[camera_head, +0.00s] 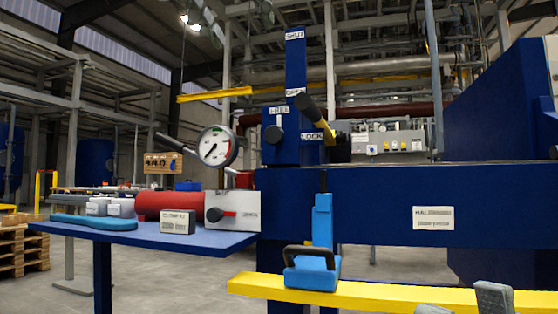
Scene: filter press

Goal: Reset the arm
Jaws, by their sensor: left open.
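My left gripper (463,304) shows only as two grey fingertips at the bottom right edge. They are apart, with nothing seen between them, in front of the yellow bar (380,296). A dark lever with a yellow section (313,118) slants down to the right on the blue upright unit (281,137), its lower end by the LOCK label. A blue post (295,62) with a SHUT label rises above it. A blue block with a black handle (312,268) sits at the yellow bar, well left of my fingertips. My right gripper is not in view.
A blue side table (150,236) at left carries a red cylinder, a pressure gauge (217,146), a white box with a red-and-black lever (233,210) and a small labelled box. A wide blue beam (370,195) crosses behind the yellow bar. Wooden pallets stand far left.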

